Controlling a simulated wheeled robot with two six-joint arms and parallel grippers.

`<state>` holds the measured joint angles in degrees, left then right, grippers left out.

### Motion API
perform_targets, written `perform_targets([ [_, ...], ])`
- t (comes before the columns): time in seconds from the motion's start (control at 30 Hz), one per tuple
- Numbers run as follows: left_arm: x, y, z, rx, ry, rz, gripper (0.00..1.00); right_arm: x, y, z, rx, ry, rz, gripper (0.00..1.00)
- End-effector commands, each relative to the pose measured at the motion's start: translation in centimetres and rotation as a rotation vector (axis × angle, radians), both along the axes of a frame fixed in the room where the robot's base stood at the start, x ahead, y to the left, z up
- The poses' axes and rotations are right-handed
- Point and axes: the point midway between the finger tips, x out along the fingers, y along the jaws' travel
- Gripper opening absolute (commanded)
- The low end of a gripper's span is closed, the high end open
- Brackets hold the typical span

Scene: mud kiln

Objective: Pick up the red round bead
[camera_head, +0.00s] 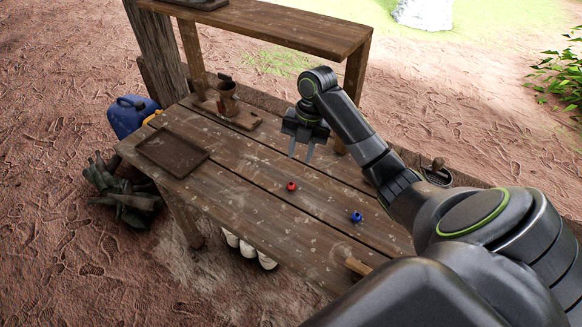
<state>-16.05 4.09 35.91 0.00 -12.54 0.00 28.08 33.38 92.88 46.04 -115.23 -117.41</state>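The red round bead (291,186) lies on the wooden table (235,185), near its middle. My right gripper (301,154) is above the table, behind and a little above the bead in the picture, apart from it. Its two fingers point down with a gap between them, and nothing is held there. My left gripper does not show.
A blue bead (356,217) lies to the right of the red one. A brown tray (173,152) is at the table's left end, with a small cup on a wooden stand (228,102) behind it. A raised shelf (265,27) spans the back.

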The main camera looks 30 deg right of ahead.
Motion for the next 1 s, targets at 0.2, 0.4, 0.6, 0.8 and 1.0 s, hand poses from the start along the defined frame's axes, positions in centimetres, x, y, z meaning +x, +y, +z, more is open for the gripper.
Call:
perform_targets([
  [0.2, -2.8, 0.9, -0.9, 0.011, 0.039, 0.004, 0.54, 0.0, 0.1, -0.9, 0.001, 0.001, -0.001, 0.3],
  [0.4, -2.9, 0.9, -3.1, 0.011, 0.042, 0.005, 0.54, 0.1, 0.5, -3.3, 0.0, 0.0, -0.002, 0.3],
  [0.6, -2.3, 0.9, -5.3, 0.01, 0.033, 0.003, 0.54, 0.2, 0.9, -5.9, 0.001, 0.0, -0.001, 0.3],
  [0.8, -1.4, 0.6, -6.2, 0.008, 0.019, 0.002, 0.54, 0.3, 1.1, -7.0, 0.001, 0.0, -0.002, 0.3],
  [1.0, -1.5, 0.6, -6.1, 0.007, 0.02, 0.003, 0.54, 0.6, 1.6, -9.1, 0.003, 0.003, -0.002, 0.3],
])
